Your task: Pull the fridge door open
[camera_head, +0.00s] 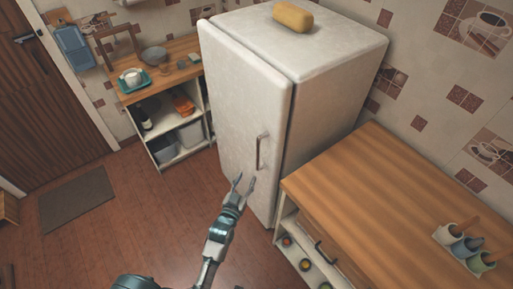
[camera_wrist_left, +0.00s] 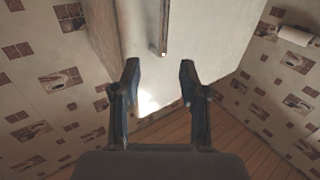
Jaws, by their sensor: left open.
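The white fridge (camera_head: 245,85) stands against the wall with its door (camera_head: 236,120) shut. A vertical metal handle (camera_head: 260,152) is on the door's right side. My left gripper (camera_head: 244,179) is open and empty, just below and left of the handle in the head view. In the left wrist view the handle (camera_wrist_left: 163,28) is ahead of the open fingers (camera_wrist_left: 158,78), near the top of the picture and apart from them. My right gripper is in neither view.
A wooden counter (camera_head: 380,190) with cups (camera_head: 467,246) stands right of the fridge. A shelf unit (camera_head: 165,75) stands left of it. A yellow loaf-like object (camera_head: 293,17) lies on top. The floor (camera_head: 140,215) before the fridge is clear.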

